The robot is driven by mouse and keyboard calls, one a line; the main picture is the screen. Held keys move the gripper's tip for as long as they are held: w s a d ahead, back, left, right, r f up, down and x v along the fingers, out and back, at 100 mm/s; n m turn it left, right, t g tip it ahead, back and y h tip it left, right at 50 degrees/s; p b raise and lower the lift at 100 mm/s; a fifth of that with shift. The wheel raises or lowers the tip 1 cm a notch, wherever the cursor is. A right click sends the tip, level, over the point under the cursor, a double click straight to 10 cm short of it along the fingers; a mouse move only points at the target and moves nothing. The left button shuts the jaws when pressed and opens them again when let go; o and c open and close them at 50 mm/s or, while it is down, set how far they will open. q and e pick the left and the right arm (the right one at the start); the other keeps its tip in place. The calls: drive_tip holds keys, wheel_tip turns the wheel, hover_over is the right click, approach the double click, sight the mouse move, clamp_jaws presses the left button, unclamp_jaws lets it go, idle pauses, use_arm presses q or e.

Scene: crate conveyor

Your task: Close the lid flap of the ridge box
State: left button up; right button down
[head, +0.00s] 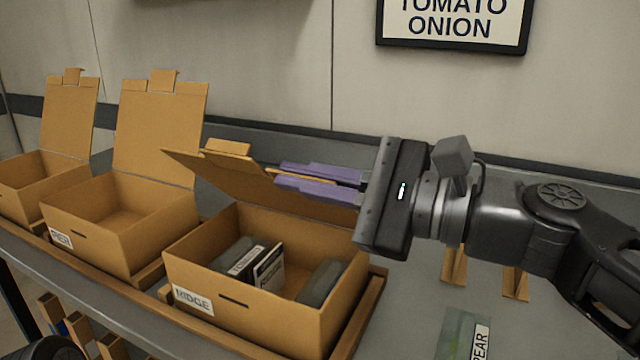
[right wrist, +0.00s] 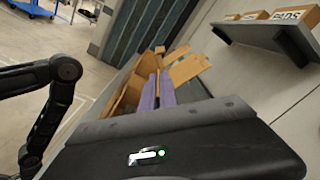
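The ridge box (head: 245,305) is an open cardboard box labelled RIDGE at the front of the head view, with dark items and small packs inside. Its lid flap (head: 225,172) is raised and tilted over the box, its tab at the top. My right gripper (head: 285,178) comes in from the right. Its two purple fingers lie close together, one on either side of the flap's right edge, with a strip of cardboard between them. The right wrist view shows the fingers (right wrist: 157,90) nearly together by the cardboard. My left gripper is not seen.
Two more open boxes with upright lids stand to the left, the nearer one (head: 120,235) and the farther one (head: 25,190). Wooden rails (head: 362,315) flank the ridge box. A wall sign (head: 452,25) hangs behind. A shelf with boxes (right wrist: 275,38) shows in the right wrist view.

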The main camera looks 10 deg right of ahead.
sight(282, 312)
drive_tip(key=s+a+f+n+b, duration=0.1)
drive_tip(key=f+n+b, duration=0.1)
drive_tip(key=f+b, duration=0.2)
drive_tip(key=s+a+f+n+b, duration=0.1)
drive_tip(key=s+f+n+b, duration=0.1)
drive_tip(key=b, duration=0.4)
drive_tip(key=s+a+f+n+b, duration=0.1)
drive_tip(key=f+n+b, duration=0.2)
drive_tip(key=f+b, duration=0.2)
drive_tip(key=shift+s+f+n, duration=0.4)
drive_tip(key=shift+f, duration=0.4)
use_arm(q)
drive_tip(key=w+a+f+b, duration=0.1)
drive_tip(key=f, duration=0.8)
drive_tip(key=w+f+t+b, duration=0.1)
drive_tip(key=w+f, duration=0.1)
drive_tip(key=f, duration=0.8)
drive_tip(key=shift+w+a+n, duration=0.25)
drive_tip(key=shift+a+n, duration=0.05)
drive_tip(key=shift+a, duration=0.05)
use_arm(e)
drive_tip(key=shift+a+f, duration=0.1)
drive_tip(key=shift+f, duration=0.85)
drive_tip(key=c, duration=1.6)
unclamp_jaws()
drive_tip(key=shift+c, duration=0.2)
